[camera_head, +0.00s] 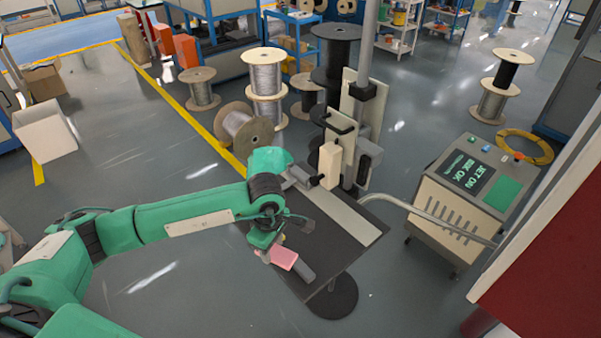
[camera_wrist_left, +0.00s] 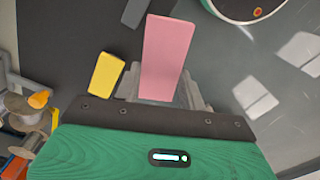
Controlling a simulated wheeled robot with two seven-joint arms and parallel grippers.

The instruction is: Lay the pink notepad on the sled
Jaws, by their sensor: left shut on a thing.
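The pink notepad (camera_head: 284,257) is in my left gripper, over the near part of a dark table (camera_head: 318,262). In the left wrist view the notepad (camera_wrist_left: 168,50) stands out from between the grey fingers of my left gripper (camera_wrist_left: 163,92), which is shut on it. A grey block (camera_head: 305,270) shows just beyond the notepad's end; I cannot tell whether they touch. A light strip (camera_head: 345,216) runs along the table. I cannot tell for sure which part is the sled. My right gripper is not in view.
A yellow block (camera_wrist_left: 105,73) shows beside the left finger. A marking head with a cream box (camera_head: 330,166) stands at the table's far side. A cream controller cart (camera_head: 465,200) is to the right. Cable spools (camera_head: 244,130) stand behind on the floor.

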